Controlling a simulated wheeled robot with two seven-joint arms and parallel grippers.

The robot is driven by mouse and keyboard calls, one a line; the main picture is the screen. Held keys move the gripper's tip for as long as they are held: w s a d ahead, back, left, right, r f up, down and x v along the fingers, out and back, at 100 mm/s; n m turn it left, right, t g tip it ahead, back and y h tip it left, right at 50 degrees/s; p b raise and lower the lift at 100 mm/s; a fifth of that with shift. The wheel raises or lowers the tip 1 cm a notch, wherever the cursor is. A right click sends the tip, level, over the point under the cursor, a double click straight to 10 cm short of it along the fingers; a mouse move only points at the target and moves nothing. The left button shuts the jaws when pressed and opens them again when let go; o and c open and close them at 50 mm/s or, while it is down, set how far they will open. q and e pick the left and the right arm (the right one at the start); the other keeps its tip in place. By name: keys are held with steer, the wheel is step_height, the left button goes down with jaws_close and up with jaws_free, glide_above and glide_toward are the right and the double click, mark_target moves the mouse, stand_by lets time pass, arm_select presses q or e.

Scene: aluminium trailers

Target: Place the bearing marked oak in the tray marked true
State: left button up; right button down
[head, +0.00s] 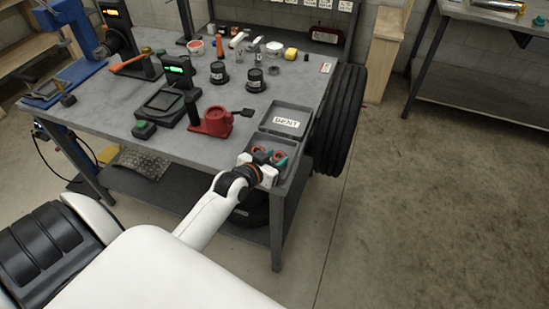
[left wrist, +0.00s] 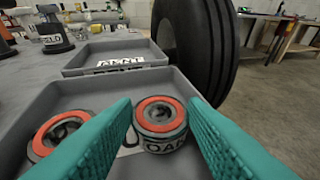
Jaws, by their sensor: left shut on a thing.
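The bearing marked oak (left wrist: 160,125), a dark-rimmed ring with an orange-red face and a white OAK label, is between the teal fingers of my left gripper (left wrist: 160,130), which is shut on it. It is within the near grey tray (left wrist: 110,88); I cannot tell whether it touches the floor. A second orange-faced bearing (left wrist: 62,132) lies left of it, partly behind the left finger. In the head view my left gripper (head: 268,160) is low over the near tray (head: 298,150), whose marking is hidden. The far tray (head: 292,107) bears a label that seems to read BENT. My right gripper is not in view.
The trays sit at the right edge of the grey workbench (head: 170,125). A large black tyre (head: 342,115) stands close to their right. A red device (head: 215,122), a black device with a green display (head: 178,80) and two labelled dark pots (head: 219,72) stand left and behind.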

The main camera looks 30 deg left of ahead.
arm_select(q)
steer(key=shift+f, duration=0.1)
steer(key=o, duration=0.7)
steer(key=shift+o, duration=0.2)
steer(key=v, duration=1.2)
steer(key=shift+b, duration=0.3)
